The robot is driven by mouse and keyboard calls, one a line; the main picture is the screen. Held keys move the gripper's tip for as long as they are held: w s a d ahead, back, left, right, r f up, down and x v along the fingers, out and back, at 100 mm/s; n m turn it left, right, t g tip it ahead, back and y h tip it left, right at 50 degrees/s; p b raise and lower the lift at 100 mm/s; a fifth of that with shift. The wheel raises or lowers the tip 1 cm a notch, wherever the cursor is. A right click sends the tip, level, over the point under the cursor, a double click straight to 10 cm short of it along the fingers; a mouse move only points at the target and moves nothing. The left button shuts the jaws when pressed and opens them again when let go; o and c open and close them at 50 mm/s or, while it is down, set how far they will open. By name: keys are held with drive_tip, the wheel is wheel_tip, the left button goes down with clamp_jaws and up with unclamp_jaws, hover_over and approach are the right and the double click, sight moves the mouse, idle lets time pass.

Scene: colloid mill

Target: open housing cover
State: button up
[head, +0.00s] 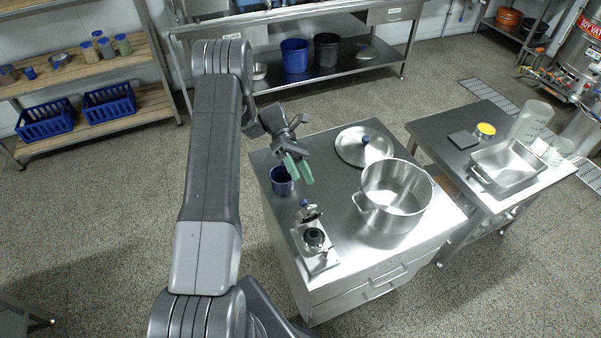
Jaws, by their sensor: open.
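The colloid mill (317,262) is a small metal machine near the front left of the steel cabinet top. A dark round part (314,238) sits on it, and a shiny metal part with a blue knob (308,212) is just behind. I cannot tell for sure which of these is the housing cover, or whether it is open. My gripper (299,171) has green fingers and is open and empty. It hangs above the cabinet top, behind the mill and apart from it, near the blue cup.
The blue cup (281,186) stands at the left edge of the top. A large steel pot (395,207) stands right of the mill, with a lid (352,152) lying behind it. A second table (445,143) at right holds a steel tray (509,166) and clear containers.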

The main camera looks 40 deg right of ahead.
sight(307, 209)
drive_tip(key=shift+s, duration=0.2)
drive_tip(key=c, duration=0.5)
drive_tip(key=s+m+y, duration=0.1)
drive_tip(key=s+f+m+t+y+b, duration=0.1)
drive_tip(key=s, duration=0.1)
drive_tip(key=shift+s+m, duration=0.1)
drive_tip(key=shift+m, duration=0.2)
clamp_jaws()
drive_tip(key=s+a+f+n+t+h+b, duration=0.1)
drive_tip(key=s+a+n+t+h+b, duration=0.2)
drive_tip(key=s+n+t, duration=0.5)
drive_tip(key=s+a+n+t+h+b, duration=0.1)
drive_tip(key=s+n+t+h+b, duration=0.35)
drive_tip(key=n+t, duration=0.6)
drive_tip(key=s+a+f+n+t+h+b, duration=0.1)
drive_tip(key=s+a+n+t+h+b, duration=0.15)
drive_tip(key=s+n+t+b, duration=0.65)
drive_tip(key=shift+w+d+f+n+g+p, duration=0.35)
drive_tip(key=shift+w+d+f+p, duration=0.3)
drive_tip(key=shift+w, duration=1.75)
drive_tip(key=shift+w+d+f+n+g+p, duration=0.35)
drive_tip(key=shift+w+d+f+p, duration=0.2)
drive_tip(key=shift+w, duration=1.85)
drive_tip(key=shift+w+d+f+n+g+p, duration=0.3)
drive_tip(key=shift+w+d+f+p, duration=0.35)
drive_tip(key=shift+w, duration=1.75)
